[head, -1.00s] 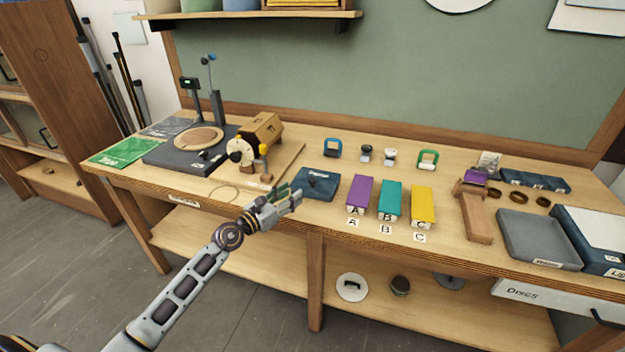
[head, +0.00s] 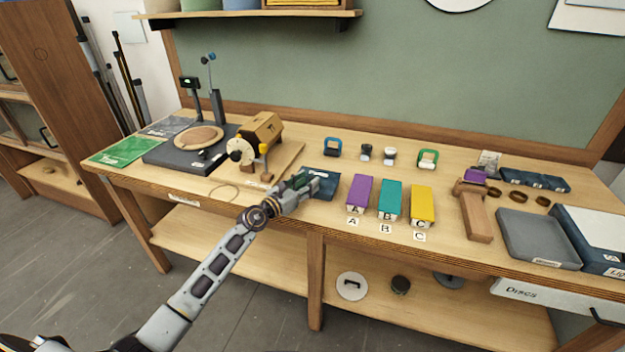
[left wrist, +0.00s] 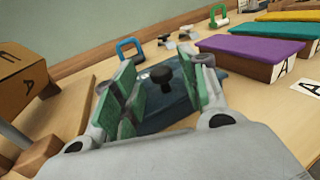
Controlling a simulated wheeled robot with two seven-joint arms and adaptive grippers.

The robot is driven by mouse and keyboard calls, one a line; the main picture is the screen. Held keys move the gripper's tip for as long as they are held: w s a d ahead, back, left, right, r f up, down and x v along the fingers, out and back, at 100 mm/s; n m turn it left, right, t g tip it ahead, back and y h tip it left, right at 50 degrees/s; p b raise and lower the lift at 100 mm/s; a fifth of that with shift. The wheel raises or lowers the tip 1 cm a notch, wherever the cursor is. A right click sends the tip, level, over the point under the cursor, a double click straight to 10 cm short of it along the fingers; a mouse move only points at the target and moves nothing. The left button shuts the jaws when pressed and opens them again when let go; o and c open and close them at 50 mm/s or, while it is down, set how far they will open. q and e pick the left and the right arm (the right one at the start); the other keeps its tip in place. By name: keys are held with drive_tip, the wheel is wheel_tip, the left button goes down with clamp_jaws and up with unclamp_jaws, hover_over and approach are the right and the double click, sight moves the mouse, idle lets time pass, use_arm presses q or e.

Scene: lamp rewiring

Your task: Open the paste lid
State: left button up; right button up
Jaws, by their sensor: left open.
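The paste box is a low dark blue box with a flat lid (head: 325,187) on the bench, left of the purple block. In the left wrist view the blue lid (left wrist: 178,113) carries a round black knob (left wrist: 161,76). My left gripper (head: 303,182) is over the near left part of the box and hides some of it. In the left wrist view the left gripper (left wrist: 158,95) is open, with its green-padded fingers on either side of the knob. A gap shows between knob and pads. My right gripper is not in view.
Purple (head: 360,190), teal (head: 390,198) and yellow (head: 422,203) lettered blocks stand to the right. A wooden device with a crank (head: 258,138) stands behind left. Small blue (head: 332,147) and green (head: 428,158) handled items lie behind.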

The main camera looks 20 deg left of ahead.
sight(312, 178)
use_arm(q)
drive_tip(key=shift+x, duration=1.1)
drive_tip(key=shift+w+d, duration=0.15)
drive_tip(key=shift+w, duration=0.2)
drive_tip(key=shift+w+d, duration=0.1)
drive_tip(key=shift+w, duration=0.05)
drive_tip(key=c, duration=0.9)
clamp_jaws()
drive_tip(key=shift+r, duration=0.1)
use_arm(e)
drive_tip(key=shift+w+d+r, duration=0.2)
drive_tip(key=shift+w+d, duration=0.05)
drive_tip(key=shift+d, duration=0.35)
